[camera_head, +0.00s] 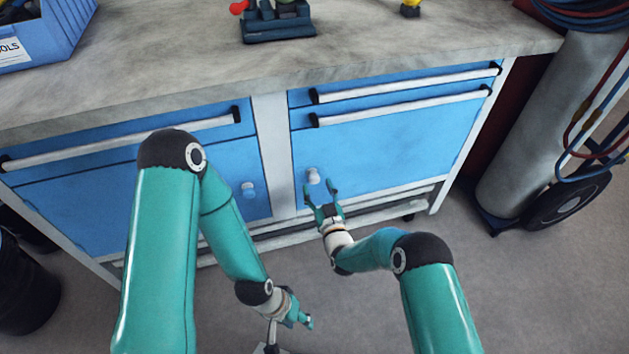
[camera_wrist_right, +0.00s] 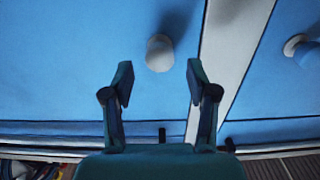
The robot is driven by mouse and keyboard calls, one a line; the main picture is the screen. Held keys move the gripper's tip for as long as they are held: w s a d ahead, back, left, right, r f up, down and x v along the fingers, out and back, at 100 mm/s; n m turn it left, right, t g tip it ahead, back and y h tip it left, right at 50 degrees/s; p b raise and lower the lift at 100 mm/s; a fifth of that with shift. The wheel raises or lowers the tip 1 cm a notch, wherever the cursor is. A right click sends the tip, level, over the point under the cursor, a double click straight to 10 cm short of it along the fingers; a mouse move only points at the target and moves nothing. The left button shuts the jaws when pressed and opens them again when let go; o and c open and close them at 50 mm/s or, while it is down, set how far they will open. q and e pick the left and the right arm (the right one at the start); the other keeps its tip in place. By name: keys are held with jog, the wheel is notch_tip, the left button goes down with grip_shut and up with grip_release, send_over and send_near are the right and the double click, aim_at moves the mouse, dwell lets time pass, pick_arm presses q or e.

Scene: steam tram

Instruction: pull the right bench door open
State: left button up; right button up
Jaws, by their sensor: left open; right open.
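The right bench door (camera_head: 375,155) is a blue panel that looks closed, with a pale round knob (camera_head: 313,176) near its left edge. My right gripper (camera_head: 321,190) is open and empty, just in front of and below this knob. In the right wrist view the knob (camera_wrist_right: 160,53) shows in the gap between the open fingers (camera_wrist_right: 158,82), ahead of their tips; no contact shows. My left gripper (camera_head: 306,322) is open and empty, low in front of the bench and well away from the doors.
The left bench door (camera_head: 110,195) has its own knob (camera_head: 248,190), across a pale post (camera_head: 273,150). Drawers with long handles (camera_head: 400,105) lie above the right door. A gas cylinder (camera_head: 540,130) on a wheeled cart stands at right. A dark drum (camera_head: 25,285) stands at left.

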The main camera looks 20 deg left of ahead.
aim_at(316, 181)
jog(key=shift+b+x, duration=0.5)
jog(key=shift+x, duration=1.75)
grip_shut()
jog(key=shift+d, duration=0.15)
